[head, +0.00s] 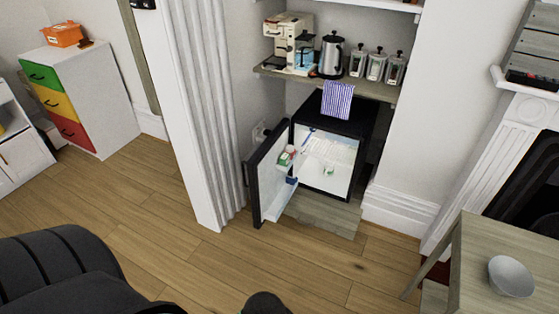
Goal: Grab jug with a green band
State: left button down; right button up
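A small black fridge (352,132) stands in the alcove with its door (268,175) swung open to the left. Inside it, a small white thing with green on it (329,171) sits low in the bright interior; it is too small to tell whether it is a jug with a green band. A white, green and red item (287,156) is in the door rack, its shape unclear. Neither of my grippers can be made out in the head view.
A shelf (375,88) above the fridge holds a coffee machine (285,40), a kettle (332,55) and several canisters. A dark armchair (60,265) is at lower left. A table (475,265) with a bowl (511,276) is at lower right. Wooden floor (250,255) before the fridge is open.

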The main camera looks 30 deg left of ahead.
aim_at(328, 172)
jog(key=j+z, duration=0.1)
jog(key=j, duration=1.35)
jog(key=j+z, duration=0.15)
jog(key=j, duration=1.25)
jog(key=j+z, duration=0.1)
jog(key=j, duration=1.35)
jog(key=i+l+u, duration=0.1)
jog(key=l, duration=0.2)
jog(key=i+l+u, duration=0.2)
jog(key=i+l, duration=0.15)
jog(key=l, duration=0.3)
